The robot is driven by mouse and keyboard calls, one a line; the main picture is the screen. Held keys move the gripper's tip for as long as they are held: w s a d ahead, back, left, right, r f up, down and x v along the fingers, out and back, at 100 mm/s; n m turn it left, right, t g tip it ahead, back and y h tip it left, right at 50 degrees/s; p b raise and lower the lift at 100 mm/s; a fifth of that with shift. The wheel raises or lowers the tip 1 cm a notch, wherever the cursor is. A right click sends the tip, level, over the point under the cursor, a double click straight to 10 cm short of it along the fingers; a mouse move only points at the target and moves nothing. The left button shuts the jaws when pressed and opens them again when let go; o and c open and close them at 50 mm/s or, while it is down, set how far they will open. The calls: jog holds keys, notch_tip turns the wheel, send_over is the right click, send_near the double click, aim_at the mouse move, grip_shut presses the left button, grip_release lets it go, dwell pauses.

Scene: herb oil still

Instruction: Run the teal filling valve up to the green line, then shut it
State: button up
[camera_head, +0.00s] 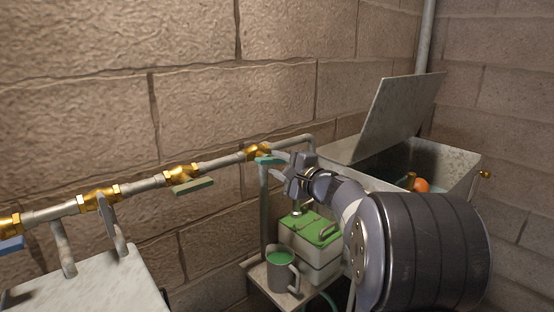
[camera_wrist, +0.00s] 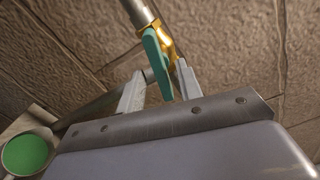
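The teal valve handle (camera_head: 268,160) sits on a brass valve (camera_head: 257,151) at the right part of the wall pipe. It also shows in the wrist view (camera_wrist: 156,62), below the brass body. My gripper (camera_head: 284,172) is beside the handle; in the wrist view its two fingers (camera_wrist: 160,88) stand apart, with the handle's end between them. I cannot tell whether either finger touches it. The metal tank (camera_head: 462,160) at the right has its lid (camera_head: 402,118) raised and an orange ball (camera_head: 421,185) inside. I cannot make out a green line.
Other valves on the pipe carry a grey-green handle (camera_head: 193,186), a grey lever (camera_head: 108,215) and a blue handle (camera_head: 11,243). A mug with green contents (camera_head: 283,274) and a green-topped box (camera_head: 318,262) stand on a low stand below my gripper.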

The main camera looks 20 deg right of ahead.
jog(key=shift+w+a, duration=0.2)
jog(key=shift+w, duration=0.15)
jog(key=shift+c, duration=0.3)
grip_shut()
